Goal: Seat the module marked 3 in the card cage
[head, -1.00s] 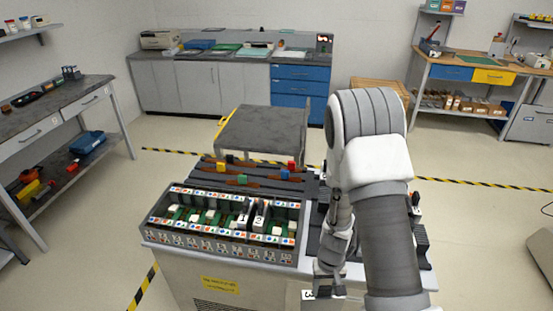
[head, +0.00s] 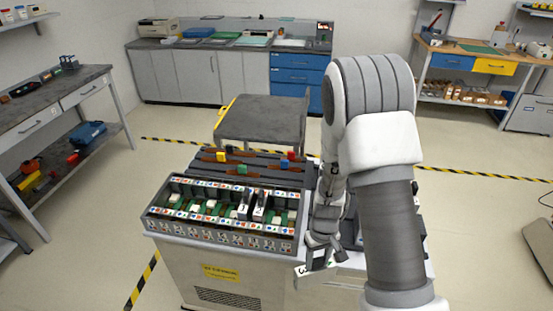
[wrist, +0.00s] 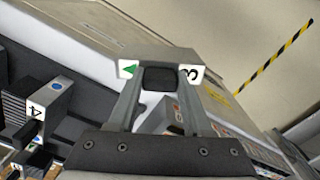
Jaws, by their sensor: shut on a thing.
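My gripper (head: 322,258) is shut on the module marked 3 (head: 301,271), just right of the card cage's front right corner and over the cart's edge. In the wrist view, the module (wrist: 190,73) sits across my fingertips (wrist: 160,80), with its white label showing a 3 and a green triangle. The rest of its body is mostly hidden. The card cage (head: 218,239) is a dark open tray with symbol strips along its front and back and green slots. Two modules (head: 260,206) with white labels stand upright in it, right of the middle.
A module marked 4 (wrist: 48,100) stands at the left of the wrist view. Behind the cage, a dark rack (head: 205,168) holds small coloured blocks. A grey-topped cart (head: 260,120) stands behind. My arm hides the right of the cart.

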